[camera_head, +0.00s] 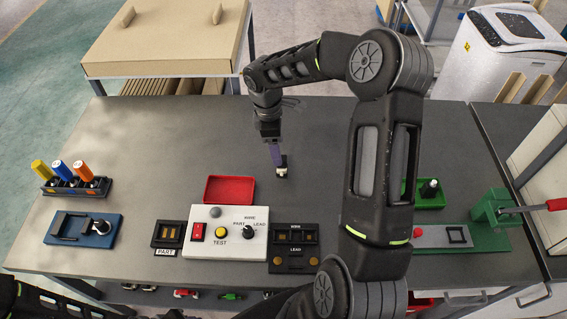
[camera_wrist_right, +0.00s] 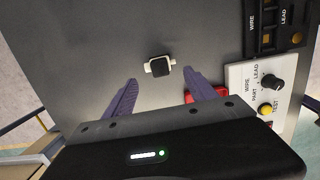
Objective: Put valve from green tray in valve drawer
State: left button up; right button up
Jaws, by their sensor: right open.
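A small dark block with pale ends (camera_head: 282,171) lies on the bare grey table; it may be a valve. It also shows in the right wrist view (camera_wrist_right: 160,67), just beyond the fingertips. My right gripper (camera_head: 276,163) has purple fingers pointing down at this block. In the right wrist view the gripper (camera_wrist_right: 161,86) is open with nothing between its fingers. A green tray (camera_head: 447,196) is at the right, partly hidden by my right arm. A dark piece with a pale top (camera_head: 429,187) stands in it. My left gripper is out of view. I cannot tell which drawer is the valve drawer.
A red tray (camera_head: 229,184) looks empty. In front are a white test box (camera_head: 206,245), a PART fixture (camera_head: 167,236) and a WIRE fixture (camera_head: 293,238). A green press (camera_head: 492,209) stands at the right. Drawer handles (camera_head: 463,299) show at the front right. The table's back left is clear.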

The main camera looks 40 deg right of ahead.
aim_at(282, 170)
jog(key=shift+s+d+f+b, duration=0.15)
jog(key=shift+f+b, duration=0.7)
jog(key=shift+f, duration=0.45)
jog(key=f+b, duration=0.2)
jog(key=f, duration=0.1)
jog(key=f+b, duration=0.1)
jog(key=shift+s+d+f, duration=0.15)
jog(key=shift+s+d, duration=0.1)
jog(key=shift+s, duration=0.05)
jog(key=shift+d+f, duration=0.1)
jog(key=shift+f, duration=0.4)
jog(key=shift+r, duration=0.1)
grip_shut()
